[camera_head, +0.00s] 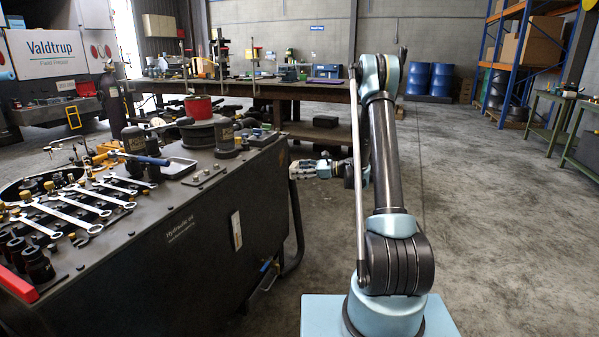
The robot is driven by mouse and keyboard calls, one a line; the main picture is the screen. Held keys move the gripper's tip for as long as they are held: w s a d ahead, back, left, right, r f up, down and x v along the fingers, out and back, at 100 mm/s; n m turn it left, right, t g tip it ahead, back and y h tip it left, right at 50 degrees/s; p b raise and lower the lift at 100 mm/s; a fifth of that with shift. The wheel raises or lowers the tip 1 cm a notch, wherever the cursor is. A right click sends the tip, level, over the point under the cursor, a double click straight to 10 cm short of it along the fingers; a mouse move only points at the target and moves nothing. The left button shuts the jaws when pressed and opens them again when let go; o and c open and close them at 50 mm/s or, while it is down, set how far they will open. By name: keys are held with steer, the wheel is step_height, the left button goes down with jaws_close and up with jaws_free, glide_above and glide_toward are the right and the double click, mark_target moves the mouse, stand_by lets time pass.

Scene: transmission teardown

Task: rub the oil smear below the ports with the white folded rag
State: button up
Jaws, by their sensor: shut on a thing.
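My arm rises at the right of the view, bends over at the top and comes down behind itself. My gripper (299,169) is small and far off, beside the far right end of the dark cart (215,240). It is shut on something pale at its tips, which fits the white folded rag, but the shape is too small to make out. I cannot see the ports or the oil smear in this view. I cannot tell whether the rag touches a surface.
The cart top carries several wrenches (75,212), a screwdriver (145,158), a red-topped round part (198,107) and dark sockets (36,262). A curved dark handle (297,230) sticks out at the cart's right end. A long workbench (290,90) stands behind. The floor at right is clear.

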mark_target(285, 158)
steer(key=shift+w+a+r, duration=0.1)
steer(key=shift+r, duration=0.2)
steer(key=shift+w+r+x, duration=0.1)
steer(key=shift+r+x, duration=0.05)
steer(key=shift+x, duration=0.8)
steer(key=shift+w+r+x, duration=0.1)
steer(key=shift+x, duration=0.85)
steer(key=shift+w+r+x, duration=0.15)
steer(key=shift+x, duration=0.8)
steer(key=shift+x, duration=0.85)
steer(key=shift+w, duration=0.2)
steer(key=shift+w+d, duration=0.65)
steer(key=shift+w, duration=1.05)
steer(key=shift+w+d, duration=0.65)
steer(key=shift+w, duration=1.05)
steer(key=shift+w+d, duration=0.6)
steer(key=shift+w, duration=1.1)
steer(key=shift+a, duration=0.1)
